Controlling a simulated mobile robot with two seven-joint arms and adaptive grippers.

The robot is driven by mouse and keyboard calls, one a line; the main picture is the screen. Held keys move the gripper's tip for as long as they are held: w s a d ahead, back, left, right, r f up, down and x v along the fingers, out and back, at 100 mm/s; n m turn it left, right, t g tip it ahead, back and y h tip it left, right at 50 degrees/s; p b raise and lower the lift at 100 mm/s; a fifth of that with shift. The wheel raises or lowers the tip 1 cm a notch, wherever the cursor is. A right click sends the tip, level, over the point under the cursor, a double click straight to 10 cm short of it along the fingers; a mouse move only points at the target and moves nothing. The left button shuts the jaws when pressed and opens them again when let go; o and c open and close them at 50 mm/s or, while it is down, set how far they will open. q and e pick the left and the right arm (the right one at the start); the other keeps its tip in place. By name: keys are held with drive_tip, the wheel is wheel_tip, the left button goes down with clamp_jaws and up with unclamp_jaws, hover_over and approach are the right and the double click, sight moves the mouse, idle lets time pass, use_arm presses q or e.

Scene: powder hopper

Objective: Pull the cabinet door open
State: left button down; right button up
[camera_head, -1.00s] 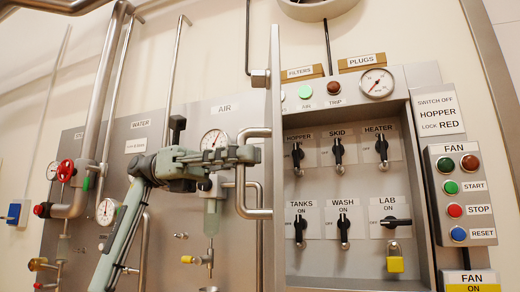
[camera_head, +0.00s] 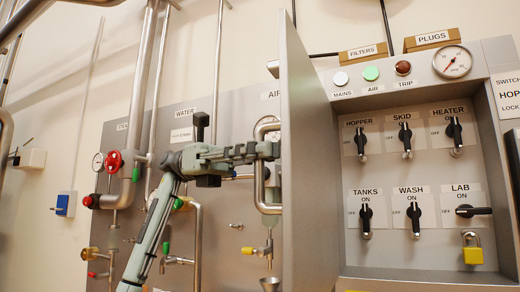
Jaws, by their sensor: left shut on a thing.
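The cabinet door (camera_head: 308,190) is a grey metal panel. It stands open at the left side of the cabinet (camera_head: 425,272), swung out and seen at a steep angle. Its bent steel tube handle (camera_head: 262,200) sticks out to the left of the door. My left gripper (camera_head: 270,151) comes in from the left and is shut on the upper part of the handle; its fingertips partly hide the tube. The cabinet's inside shows two rows of black rotary switches (camera_head: 405,138) and a yellow padlock (camera_head: 472,253) at lower right. My right gripper is out of view.
Behind my left arm is a grey wall panel (camera_head: 225,120) with pipes and red-handled valves (camera_head: 112,161). A pressure gauge (camera_head: 452,61) and indicator lamps sit above the cabinet opening. A small metal funnel (camera_head: 270,284) shows at the bottom.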

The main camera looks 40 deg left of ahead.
use_arm(q)
drive_tip(key=shift+a, duration=0.25)
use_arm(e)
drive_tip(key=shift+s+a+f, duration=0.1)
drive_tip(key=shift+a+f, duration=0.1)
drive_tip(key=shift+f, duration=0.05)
use_arm(q)
drive_tip(key=c, duration=1.5)
unclamp_jaws()
drive_tip(key=shift+c, duration=0.2)
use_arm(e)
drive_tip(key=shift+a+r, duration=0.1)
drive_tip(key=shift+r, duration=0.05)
use_arm(q)
drive_tip(key=a, duration=1.2)
drive_tip(key=shift+s, duration=0.1)
